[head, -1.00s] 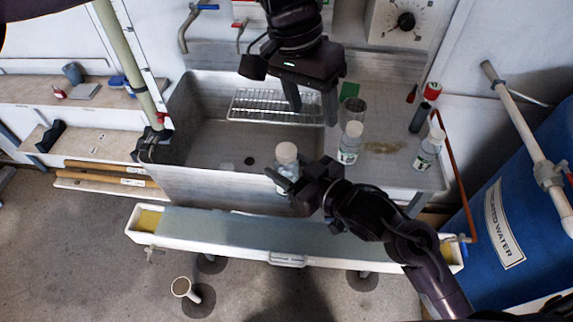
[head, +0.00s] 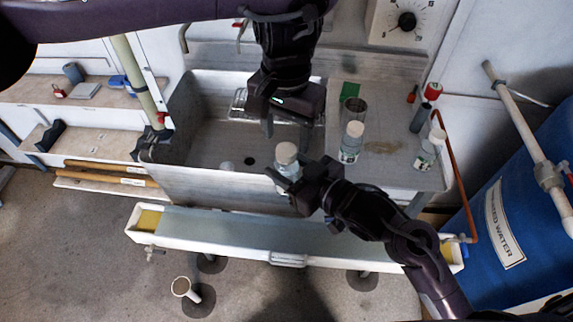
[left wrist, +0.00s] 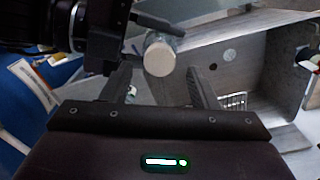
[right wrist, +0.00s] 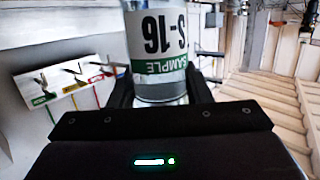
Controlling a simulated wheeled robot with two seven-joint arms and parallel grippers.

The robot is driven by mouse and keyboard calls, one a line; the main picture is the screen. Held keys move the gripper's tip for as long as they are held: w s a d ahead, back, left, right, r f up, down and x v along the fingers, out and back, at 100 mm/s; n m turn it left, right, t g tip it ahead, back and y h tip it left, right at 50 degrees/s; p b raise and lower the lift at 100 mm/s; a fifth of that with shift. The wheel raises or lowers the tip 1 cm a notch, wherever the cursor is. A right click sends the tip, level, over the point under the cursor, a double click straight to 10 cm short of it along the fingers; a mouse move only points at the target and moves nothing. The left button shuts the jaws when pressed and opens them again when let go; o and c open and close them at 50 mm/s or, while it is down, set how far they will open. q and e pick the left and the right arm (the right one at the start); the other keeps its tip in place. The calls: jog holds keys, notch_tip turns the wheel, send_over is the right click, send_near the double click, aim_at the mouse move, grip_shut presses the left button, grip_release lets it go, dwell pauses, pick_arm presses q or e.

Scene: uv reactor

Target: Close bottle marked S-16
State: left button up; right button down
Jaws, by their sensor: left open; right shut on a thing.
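My right gripper (head: 296,185) is shut on the clear bottle marked S-16 (right wrist: 158,42) and holds it above the sink's front edge. The label with its green SAMPLE band reads upside down in the right wrist view. A white cap (head: 286,153) sits at the bottle's top in the head view; whether it is screwed tight I cannot tell. My left gripper (head: 287,133) is open, pointing down just above the cap. In the left wrist view the cap (left wrist: 160,56) appears between the fingertips, with gaps on both sides.
The steel sink (head: 195,110) has a wire rack (head: 238,104) at its back, and a drain and pale disc on its floor. Two other white-capped bottles (head: 351,143) (head: 427,152) and a beaker (head: 353,110) stand on the drainboard. A trough (head: 230,232) runs below in front.

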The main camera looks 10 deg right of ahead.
aim_at(286, 149)
pick_arm(q)
jog(key=shift+f, duration=1.55)
jog(key=c, duration=1)
